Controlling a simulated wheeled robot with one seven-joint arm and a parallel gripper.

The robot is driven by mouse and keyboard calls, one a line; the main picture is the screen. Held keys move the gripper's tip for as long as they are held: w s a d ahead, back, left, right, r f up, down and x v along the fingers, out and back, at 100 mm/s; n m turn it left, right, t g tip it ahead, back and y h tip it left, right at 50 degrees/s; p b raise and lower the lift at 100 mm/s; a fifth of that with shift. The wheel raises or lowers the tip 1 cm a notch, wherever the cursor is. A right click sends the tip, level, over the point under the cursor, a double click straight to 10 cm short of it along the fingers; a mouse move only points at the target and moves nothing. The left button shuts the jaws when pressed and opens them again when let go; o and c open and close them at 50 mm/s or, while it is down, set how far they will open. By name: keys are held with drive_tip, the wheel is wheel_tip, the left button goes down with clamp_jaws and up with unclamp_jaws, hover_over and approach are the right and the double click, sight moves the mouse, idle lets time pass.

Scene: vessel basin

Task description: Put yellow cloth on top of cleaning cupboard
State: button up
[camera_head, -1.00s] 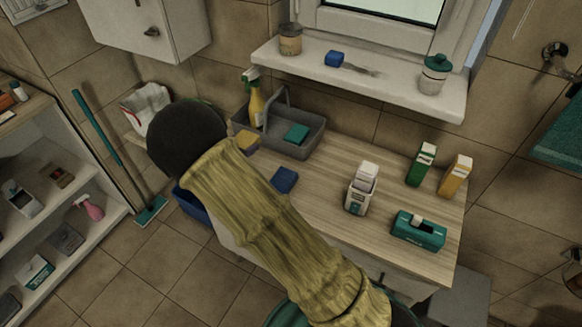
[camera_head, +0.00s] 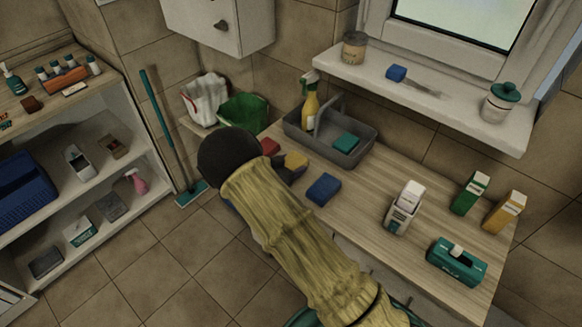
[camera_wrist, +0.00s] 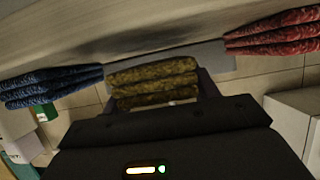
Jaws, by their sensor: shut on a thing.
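The folded yellow cloth (camera_wrist: 152,78) is between the fingers of my gripper (camera_wrist: 155,90) in the wrist view, its layers stacked. My gripper is shut on it, close to the pale worktop edge. The yellow cloth also shows in the head view (camera_head: 295,161), at the worktop's left end beside my arm. A folded blue cloth (camera_wrist: 50,88) is to its left and a folded red cloth (camera_wrist: 275,35) to its right in the wrist view. A white wall cupboard (camera_head: 215,25) hangs at the top; whether it is the cleaning cupboard is not clear. My arm hides most of my gripper.
The wooden worktop (camera_head: 400,180) holds a grey caddy (camera_head: 362,160) with a spray bottle, several boxes and a blue cloth (camera_head: 323,188). A white open shelf unit (camera_head: 150,125) with goods stands at left. Tiled floor is free.

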drive_tip(key=shift+f, duration=0.7)
drive_tip(key=shift+f, duration=0.2)
drive_tip(key=o, duration=0.9)
drive_tip(key=shift+o, duration=0.2)
drive_tip(key=shift+r, duration=0.1)
drive_tip(key=shift+r, duration=0.15)
drive_tip(key=b+v, duration=0.1)
drive_tip(key=v, duration=1.1)
